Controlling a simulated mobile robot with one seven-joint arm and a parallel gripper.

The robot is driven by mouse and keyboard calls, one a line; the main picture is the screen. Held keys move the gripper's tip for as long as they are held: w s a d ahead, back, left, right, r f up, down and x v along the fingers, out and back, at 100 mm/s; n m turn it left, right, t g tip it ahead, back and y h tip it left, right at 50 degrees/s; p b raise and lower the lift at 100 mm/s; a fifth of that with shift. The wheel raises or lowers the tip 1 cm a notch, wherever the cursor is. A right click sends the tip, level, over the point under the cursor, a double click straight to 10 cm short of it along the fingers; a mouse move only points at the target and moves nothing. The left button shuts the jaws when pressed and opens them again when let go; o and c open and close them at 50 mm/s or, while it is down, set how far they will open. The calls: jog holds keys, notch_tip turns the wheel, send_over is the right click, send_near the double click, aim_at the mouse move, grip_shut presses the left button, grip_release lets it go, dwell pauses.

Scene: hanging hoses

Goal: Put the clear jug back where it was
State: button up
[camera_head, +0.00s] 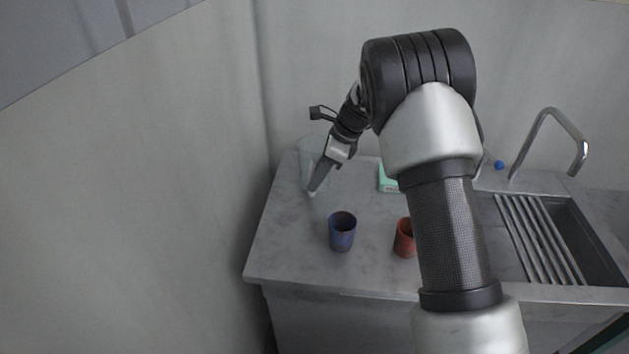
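The clear jug (307,152) stands at the back left of the grey counter, close to the wall. It is see-through and faint, and my gripper partly covers it. My gripper (314,190) points down and to the left, right at the jug's near side. Its fingers overlap the jug in this view. I cannot tell whether they touch it, or whether they are open or shut.
A blue cup (342,231) stands on the counter (290,248) in front of my gripper. A red cup (404,238) and a green box (387,179) are partly behind my arm. A sink with a rack (540,238) and a tap (548,120) lie right. The counter's front left is clear.

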jog(key=s+d+r+n+t, duration=0.1)
jog(key=s+d+r+n, duration=0.2)
jog(key=r, duration=0.5)
jog(key=s+d+r, duration=0.3)
jog(key=d+r, duration=0.2)
jog(key=r, duration=0.4)
jog(key=s+d+r+n+t+h, duration=0.1)
jog(key=s+d+r+n, duration=0.2)
jog(key=s, duration=0.3)
jog(key=s+d+r+n+t+h, duration=0.1)
jog(key=s+d+r+n, duration=0.15)
jog(key=s, duration=0.25)
jog(key=s+d+n+t+h, duration=0.1)
jog(key=s+d+n, duration=0.2)
jog(key=s+n, duration=0.2)
jog(key=s+d+n+t+h, duration=0.1)
jog(key=s+d+n, duration=0.2)
jog(key=s, duration=0.9)
jog(key=f+n, duration=0.1)
jog(key=n, duration=0.1)
jog(key=shift+n+h+p, duration=0.3)
jog(key=shift+n+h, duration=0.05)
jog(key=shift+h, duration=0.05)
notch_tip(320, 180, up, 6)
jog(key=p, duration=0.6)
jog(key=shift+r, duration=0.2)
